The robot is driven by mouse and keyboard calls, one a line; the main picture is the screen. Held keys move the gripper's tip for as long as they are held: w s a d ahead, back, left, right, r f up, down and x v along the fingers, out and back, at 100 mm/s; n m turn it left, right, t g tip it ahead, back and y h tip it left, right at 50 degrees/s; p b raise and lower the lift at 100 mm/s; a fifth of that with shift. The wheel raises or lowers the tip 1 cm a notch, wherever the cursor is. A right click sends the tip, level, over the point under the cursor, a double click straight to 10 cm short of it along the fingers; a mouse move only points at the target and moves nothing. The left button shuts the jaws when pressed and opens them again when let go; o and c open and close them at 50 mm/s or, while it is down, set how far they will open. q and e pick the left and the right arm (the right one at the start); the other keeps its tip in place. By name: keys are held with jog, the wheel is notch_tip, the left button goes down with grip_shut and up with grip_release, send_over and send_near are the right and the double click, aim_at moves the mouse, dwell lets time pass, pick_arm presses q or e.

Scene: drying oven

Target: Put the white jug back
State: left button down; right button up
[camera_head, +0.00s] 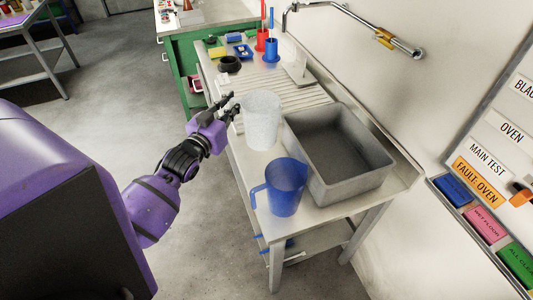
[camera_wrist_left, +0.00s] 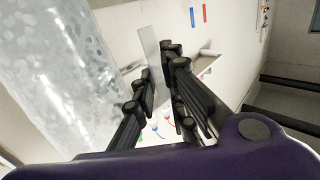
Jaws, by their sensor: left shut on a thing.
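The white jug (camera_head: 262,122), pale and speckled, is upright at the left side of the bench, over or on the ribbed drainboard's near end; I cannot tell whether its base touches. My left gripper (camera_head: 230,108) is at its left side, shut on its handle. In the left wrist view the jug's wall (camera_wrist_left: 60,70) fills the left side, and a pale strip, seemingly the handle, shows near the fingers of my left gripper (camera_wrist_left: 163,75). My right gripper is in neither view.
A blue jug (camera_head: 286,190) stands on the bench's near end. A grey sink basin (camera_head: 338,190) is to the right. The ribbed drainboard (camera_head: 300,93) lies behind the white jug. Red and blue holders (camera_head: 271,50) and small items stand farther back. A tap (camera_head: 385,38) projects from the wall.

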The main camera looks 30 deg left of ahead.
pick_arm(q)
notch_tip(320, 180, down, 6)
jog(key=shift+s+a+r, duration=0.15)
notch_tip(320, 180, down, 4)
jog(key=shift+f+b, duration=0.25)
jog(key=shift+b, duration=0.05)
jog(key=c, duration=2)
grip_release()
jog(key=shift+o, duration=1)
jog(key=shift+r, duration=0.1)
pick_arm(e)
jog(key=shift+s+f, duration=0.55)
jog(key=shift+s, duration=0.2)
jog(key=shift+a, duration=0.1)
